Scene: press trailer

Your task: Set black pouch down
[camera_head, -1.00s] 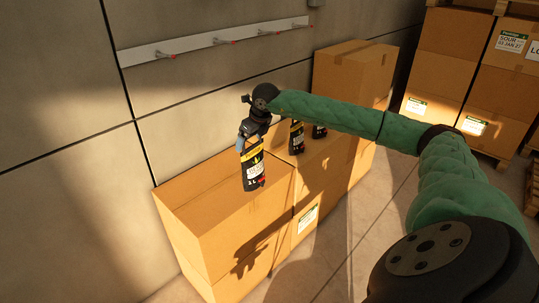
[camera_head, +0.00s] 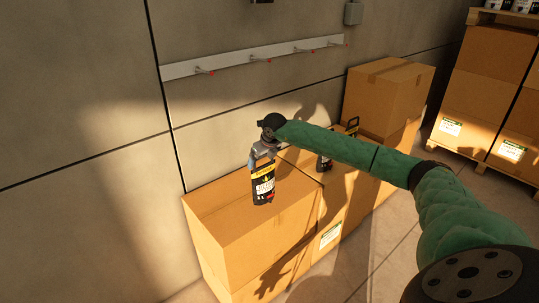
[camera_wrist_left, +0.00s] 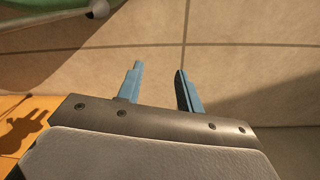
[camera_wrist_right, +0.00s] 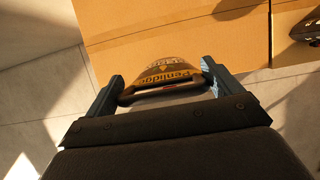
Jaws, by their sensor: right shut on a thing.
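The black pouch (camera_head: 263,188) with a yellow band hangs upright from my right gripper (camera_head: 259,160) in the head view, in front of the top of the nearest cardboard box (camera_head: 215,208). Whether its bottom touches the box top, I cannot tell. In the right wrist view the fingers of my right gripper (camera_wrist_right: 165,80) are shut on the handle end of the pouch (camera_wrist_right: 172,76). My left gripper (camera_wrist_left: 160,88) shows only in the left wrist view. Its fingers stand apart, empty, with floor beyond them.
A taller box stack (camera_head: 388,100) stands at the back. A hook rail (camera_head: 255,57) runs along the wall. Stacked boxes on pallets (camera_head: 480,80) stand at the right. The near box top has free room.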

